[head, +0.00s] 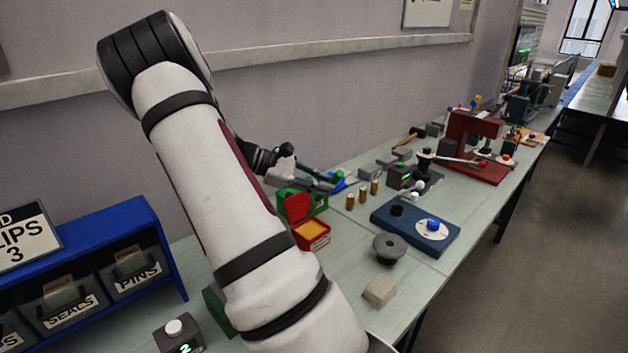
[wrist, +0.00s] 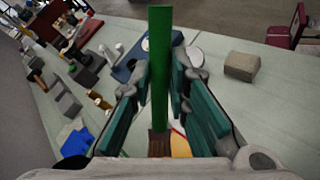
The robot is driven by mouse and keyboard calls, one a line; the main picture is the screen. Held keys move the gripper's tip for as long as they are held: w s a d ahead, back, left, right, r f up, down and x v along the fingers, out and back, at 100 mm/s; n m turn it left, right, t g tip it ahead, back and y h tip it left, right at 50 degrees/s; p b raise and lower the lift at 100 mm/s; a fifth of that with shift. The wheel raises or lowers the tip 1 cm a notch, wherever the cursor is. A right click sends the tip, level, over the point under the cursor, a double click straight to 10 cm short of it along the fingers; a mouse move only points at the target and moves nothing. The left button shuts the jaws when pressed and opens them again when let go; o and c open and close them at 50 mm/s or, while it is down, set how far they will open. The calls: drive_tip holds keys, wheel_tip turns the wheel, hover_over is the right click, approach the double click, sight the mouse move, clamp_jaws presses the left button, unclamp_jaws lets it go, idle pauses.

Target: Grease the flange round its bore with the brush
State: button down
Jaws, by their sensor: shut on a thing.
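My gripper (head: 318,182) is beyond my arm in the head view, above the back of the bench and away from the flange. In the wrist view its teal fingers (wrist: 160,105) are shut on the brush (wrist: 159,60), which has a long green handle and brown bristles at the near end. The red grease tub (head: 311,236) holds yellow grease and stands left of the flange. Grease on the bristles cannot be told.
A blue plate with a dial (head: 400,236) lies behind the flange, and a beige block (head: 380,291) in front. Several brass pieces (head: 362,194) stand behind. A blue bin rack (head: 85,270) is at left.

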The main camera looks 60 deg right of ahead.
drive_tip(key=shift+f+b, duration=1.2)
drive_tip(key=shift+f, duration=1.65)
drive_tip(key=shift+f, duration=0.55)
drive_tip(key=shift+r, duration=0.1)
wheel_tip(320, 180, up, 7)
drive_tip(key=p, duration=0.3)
idle(0.5)
idle(0.7)
